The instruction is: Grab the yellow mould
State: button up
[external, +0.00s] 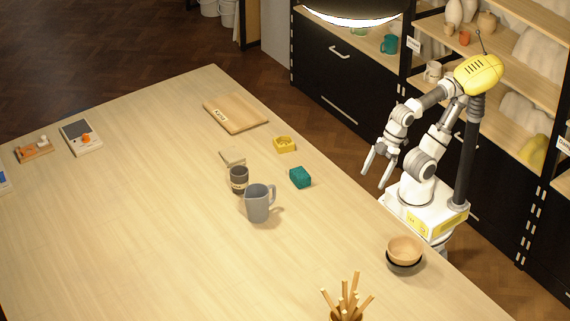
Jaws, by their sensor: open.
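The yellow mould (284,145) is a small, low yellow block with a hollow in its top. It lies on the wooden table (140,220), towards the edge on my robot's side. My gripper (376,172) is open and empty, its two fingers pointing down. In the picture it is to the right of the mould and well apart from it, by the table's right edge. Nothing hides the mould.
A teal block (300,177) lies close to the mould. A grey mug (259,203), a dark cup (239,180) and a small pale piece (232,156) stand nearby. A wooden board (236,113) lies behind. Stacked bowls (404,252) and a pot of sticks (347,300) are nearer.

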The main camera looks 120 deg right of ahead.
aim_at(281, 140)
jog(key=w+d+r+n+g+h+p, duration=0.2)
jog(key=w+r+n+p, duration=0.1)
jog(key=w+p, duration=0.3)
jog(key=w+d+r+n+g+h+p, duration=0.3)
jog(key=w+r+n+p, duration=0.1)
jog(key=p, duration=0.4)
jog(key=w+d+r+n+g+h+p, duration=0.3)
jog(key=w+r+p, duration=0.2)
jog(key=w+p, duration=0.2)
jog(key=shift+w+d+n, duration=0.25)
jog(key=shift+w+n, duration=0.05)
jog(key=w+n+h+p, duration=0.1)
jog(key=p, duration=0.1)
jog(key=w+r+n+h+p, duration=0.1)
jog(key=w+p, duration=0.1)
jog(key=w+n+g+h+p, duration=0.1)
jog(key=w+h+p, duration=0.1)
jog(key=shift+d+r, duration=0.2)
jog(key=shift+d, duration=0.2)
jog(key=shift+w+n+h+p, duration=0.4)
jog(key=shift+w+n+h, duration=0.1)
jog(key=shift+w+n, duration=0.2)
jog(key=shift+d, duration=0.1)
jog(key=x, duration=1.7)
jog(key=shift+w+d+b, duration=0.1)
jog(key=shift+d+b, duration=0.1)
jog(key=shift+b, duration=0.15)
jog(key=c, duration=1.3)
